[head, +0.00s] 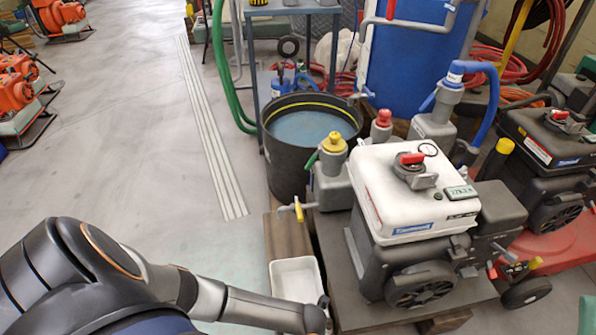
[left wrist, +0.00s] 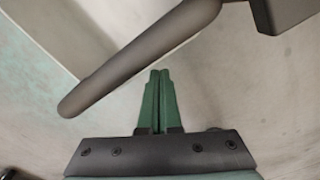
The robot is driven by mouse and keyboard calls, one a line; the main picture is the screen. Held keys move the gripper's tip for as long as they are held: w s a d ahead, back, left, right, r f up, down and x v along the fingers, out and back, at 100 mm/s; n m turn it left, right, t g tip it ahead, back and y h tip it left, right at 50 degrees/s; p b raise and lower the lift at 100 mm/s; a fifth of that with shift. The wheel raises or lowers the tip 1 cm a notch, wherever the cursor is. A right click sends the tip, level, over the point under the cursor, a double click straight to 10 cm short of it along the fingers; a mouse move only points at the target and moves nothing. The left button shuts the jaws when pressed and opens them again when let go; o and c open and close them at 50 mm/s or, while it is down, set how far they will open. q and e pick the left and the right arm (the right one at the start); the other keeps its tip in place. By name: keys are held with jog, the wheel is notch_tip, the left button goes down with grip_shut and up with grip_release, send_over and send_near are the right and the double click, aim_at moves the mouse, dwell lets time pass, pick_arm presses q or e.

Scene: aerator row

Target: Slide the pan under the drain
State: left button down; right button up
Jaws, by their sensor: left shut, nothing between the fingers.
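The white rectangular pan (head: 293,276) lies on a brown wooden board in the head view, at the foot of the engine's dark base. My left arm crosses in front and hides its near end. The drain tap (head: 298,211) with a yellow lever sticks out left from the grey unit, farther back than the pan's visible far rim. My left gripper (left wrist: 159,75) shows in the left wrist view, its green fingers shut and empty. Its fingers cannot be made out in the head view. A dark rod (left wrist: 140,58) crosses above the fingertips; I cannot tell what it belongs to.
The white-topped engine (head: 415,190) stands on a dark platform right of the pan. A black tub (head: 290,165) of bluish liquid stands behind the tap. A green hose (head: 220,70) runs down beside it. The floor left of the wooden board is clear, with a ribbed strip (head: 212,140).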

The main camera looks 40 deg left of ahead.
pick_arm(q)
jog(key=shift+f, duration=0.15)
pick_arm(e)
jog(key=shift+f, duration=0.1)
dwell(0.4)
pick_arm(q)
jog(key=shift+f+b, duration=0.45)
jog(key=shift+f, duration=0.9)
pick_arm(e)
jog(key=shift+f, duration=0.4)
jog(key=shift+r, duration=0.1)
